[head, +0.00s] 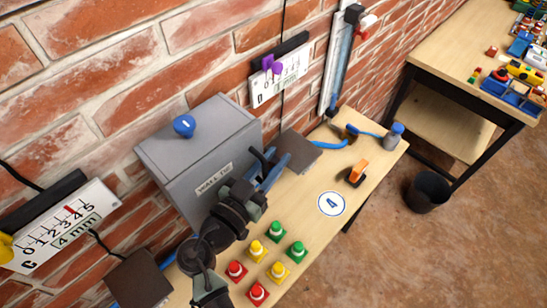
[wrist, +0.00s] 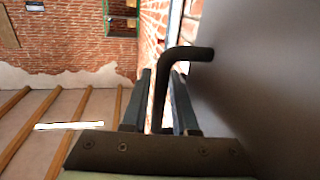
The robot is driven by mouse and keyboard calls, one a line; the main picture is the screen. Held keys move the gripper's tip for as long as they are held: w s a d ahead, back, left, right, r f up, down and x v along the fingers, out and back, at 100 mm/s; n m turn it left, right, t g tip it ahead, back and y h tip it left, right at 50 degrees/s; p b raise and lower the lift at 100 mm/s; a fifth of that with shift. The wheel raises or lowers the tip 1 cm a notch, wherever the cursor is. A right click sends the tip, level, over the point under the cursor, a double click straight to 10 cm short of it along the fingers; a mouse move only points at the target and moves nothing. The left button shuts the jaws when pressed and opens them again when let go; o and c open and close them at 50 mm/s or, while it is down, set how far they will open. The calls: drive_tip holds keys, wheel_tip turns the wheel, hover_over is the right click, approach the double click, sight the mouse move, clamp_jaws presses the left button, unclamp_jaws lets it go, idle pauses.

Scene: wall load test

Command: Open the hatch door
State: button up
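The hatch is a grey box (head: 190,140) against the brick wall, with a lettered label on its front face. That front face, which I take for the door, looks closed. A dark bar handle (head: 262,158) stands out near its right edge. In the wrist view the bent black handle (wrist: 184,54) runs down between my two fingers, beside the grey door face (wrist: 265,80). My gripper (head: 272,168) is at the handle, and it shows in the wrist view (wrist: 162,80). Its fingers are apart on either side of the handle, with slight gaps visible.
A blue knob (head: 184,125) sits on top of the box. Red, yellow and green buttons (head: 257,250) stand on the table (head: 310,235) below my arm. A black bin (head: 428,190) stands on the floor.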

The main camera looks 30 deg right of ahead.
clamp_jaws()
idle(1.3)
